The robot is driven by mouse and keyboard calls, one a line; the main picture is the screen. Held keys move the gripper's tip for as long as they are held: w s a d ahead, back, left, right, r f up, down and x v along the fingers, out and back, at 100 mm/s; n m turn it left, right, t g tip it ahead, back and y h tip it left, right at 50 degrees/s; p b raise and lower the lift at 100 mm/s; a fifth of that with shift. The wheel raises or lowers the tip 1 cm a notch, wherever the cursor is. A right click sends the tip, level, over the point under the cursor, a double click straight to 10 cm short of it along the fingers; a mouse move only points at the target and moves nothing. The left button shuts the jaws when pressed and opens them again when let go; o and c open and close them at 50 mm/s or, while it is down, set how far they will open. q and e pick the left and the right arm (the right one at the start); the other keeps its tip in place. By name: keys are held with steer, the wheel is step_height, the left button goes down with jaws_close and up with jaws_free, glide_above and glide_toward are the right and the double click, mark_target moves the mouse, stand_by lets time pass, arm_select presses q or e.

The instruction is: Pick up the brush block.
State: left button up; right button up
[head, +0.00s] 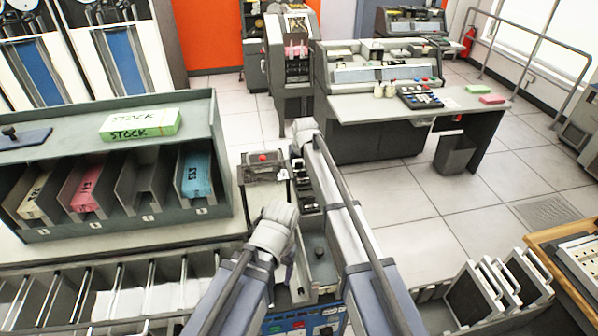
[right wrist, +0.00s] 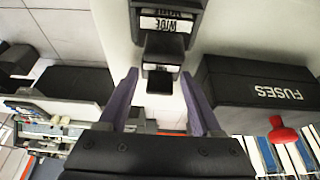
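In the right wrist view, a small black block with a pale band (right wrist: 163,48) lies just ahead of my right gripper (right wrist: 158,74); it looks like the brush block, though I cannot be sure. The two fingers are spread apart, one toward each side of it, and I see no grip on it. In the head view my right gripper (head: 304,132) is stretched forward, and no brush block can be made out there. My left gripper (head: 277,228) is lower and nearer, seen from behind; its fingertips are hidden.
In the right wrist view, a dark holder marked WIDE (right wrist: 166,22) adjoins the block, and a black FUSES box (right wrist: 262,92) stands at right. In the head view, a card rack (head: 120,232) is at left, a desk (head: 400,112) beyond, and open floor (head: 400,200) at right.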

jaws_close()
stand_by(0.3)
step_height(320, 180, up, 10)
steer(key=p, duration=1)
